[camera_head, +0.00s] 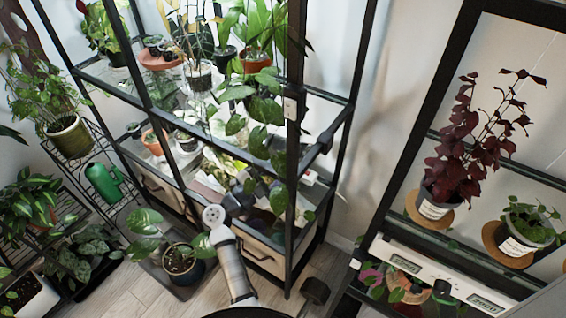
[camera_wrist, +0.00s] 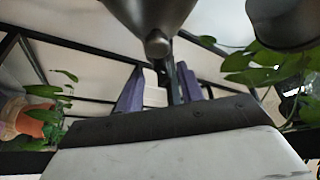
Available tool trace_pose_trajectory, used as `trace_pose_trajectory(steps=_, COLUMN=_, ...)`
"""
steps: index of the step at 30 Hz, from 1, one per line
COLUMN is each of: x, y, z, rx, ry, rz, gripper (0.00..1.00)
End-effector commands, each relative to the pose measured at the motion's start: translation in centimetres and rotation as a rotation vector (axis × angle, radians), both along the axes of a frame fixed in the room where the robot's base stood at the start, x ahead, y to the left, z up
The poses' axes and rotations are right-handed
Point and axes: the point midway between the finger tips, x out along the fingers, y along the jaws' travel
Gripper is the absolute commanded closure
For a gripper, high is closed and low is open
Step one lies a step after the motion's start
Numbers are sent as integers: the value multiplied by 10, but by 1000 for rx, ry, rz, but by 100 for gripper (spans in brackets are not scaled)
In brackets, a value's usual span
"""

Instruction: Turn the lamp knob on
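My gripper (camera_wrist: 160,75) has two purple fingers standing apart with an open gap, and nothing is held between them. A dark cone-shaped thing with a round nub (camera_wrist: 157,43) hangs just above and between the fingers in the wrist view. It looks like a lamp head, but I cannot tell whether the nub is its knob. In the head view, a white panel (camera_head: 412,262) at the lower right carries two digital displays and a dark knob (camera_head: 441,290). My arm reaches up from the bottom centre to the shelf, away from this panel. The gripper's fingers are not clear there.
A black-framed plant shelf (camera_head: 345,115) with glass levels fills the centre. A second rack at the right holds a dark red plant (camera_head: 475,140) and a small green plant (camera_head: 528,222). A potted plant (camera_head: 180,262) stands low beside my arm. Leaves (camera_wrist: 255,68) hang right of the fingers.

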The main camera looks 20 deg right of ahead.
Motion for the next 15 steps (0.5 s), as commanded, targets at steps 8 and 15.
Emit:
trace_pose_trajectory(steps=8, x=4, y=-12, z=3, rx=0, ry=0, rz=0, gripper=62)
trace_pose_trajectory(steps=15, x=4, y=-12, z=3, rx=0, ry=0, rz=0, gripper=70)
